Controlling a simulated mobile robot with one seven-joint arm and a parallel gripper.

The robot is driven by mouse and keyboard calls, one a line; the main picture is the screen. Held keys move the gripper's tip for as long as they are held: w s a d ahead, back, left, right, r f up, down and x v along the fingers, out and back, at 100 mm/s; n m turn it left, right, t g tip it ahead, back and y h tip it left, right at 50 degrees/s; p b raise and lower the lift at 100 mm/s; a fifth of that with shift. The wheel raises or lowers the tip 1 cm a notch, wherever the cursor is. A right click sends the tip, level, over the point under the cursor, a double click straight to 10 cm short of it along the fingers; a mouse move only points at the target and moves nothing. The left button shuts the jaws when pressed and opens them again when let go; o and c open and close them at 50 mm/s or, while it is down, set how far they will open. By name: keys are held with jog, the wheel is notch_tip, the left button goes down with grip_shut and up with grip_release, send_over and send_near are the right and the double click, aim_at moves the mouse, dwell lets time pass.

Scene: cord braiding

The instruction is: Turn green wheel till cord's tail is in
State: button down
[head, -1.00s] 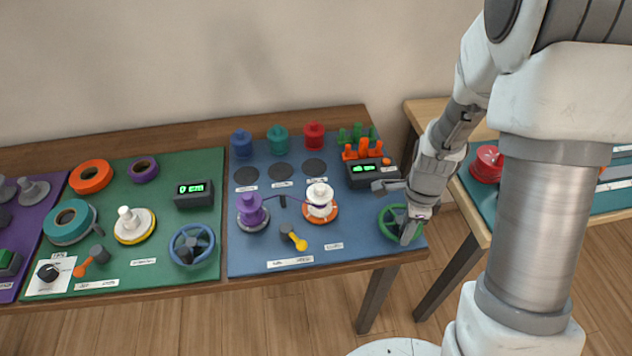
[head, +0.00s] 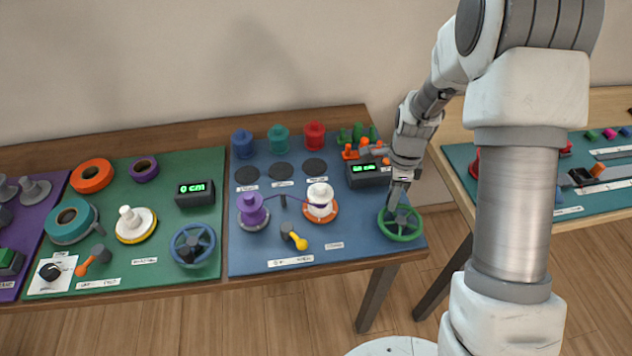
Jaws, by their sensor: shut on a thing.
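The green wheel (head: 400,236) lies at the right front corner of the blue mat (head: 275,255). My gripper (head: 392,203) points down at the wheel's far left rim and is shut there; its fingertips are small in this view. A purple cord (head: 288,200) runs from the purple spool (head: 252,210) on the left to the white spool (head: 320,196) on its orange base. The cord's tail end cannot be made out. A black counter box (head: 369,174) with green digits stands behind the wheel; its digits are too small to read.
A yellow-handled crank (head: 294,237) stands in front of the spools. Blue (head: 242,144), teal (head: 278,138) and red (head: 314,135) spools line the back. Orange pegs (head: 364,148) stand close to my arm.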

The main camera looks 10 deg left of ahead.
aim_at(409, 237)
jog(key=d, duration=0.3)
jog(key=shift+w+d, duration=0.35)
jog(key=s+d, duration=0.2)
jog(key=d, duration=0.1)
jog(key=shift+s+d+b, duration=0.2)
jog(key=shift+s+b, duration=0.1)
jog(key=s, duration=0.3)
jog(key=shift+s+d, duration=0.1)
jog(key=shift+d, duration=0.05)
jog(key=s+a, duration=0.2)
jog(key=s, duration=0.1)
jog(key=shift+s+a, duration=0.1)
jog(key=shift+a, duration=0.05)
jog(key=shift+s+a+p, duration=0.2)
jog(key=shift+a+p, duration=0.1)
jog(key=shift+a, duration=0.2)
jog(key=shift+f+b, duration=0.3)
jog(key=shift+b, duration=1.2)
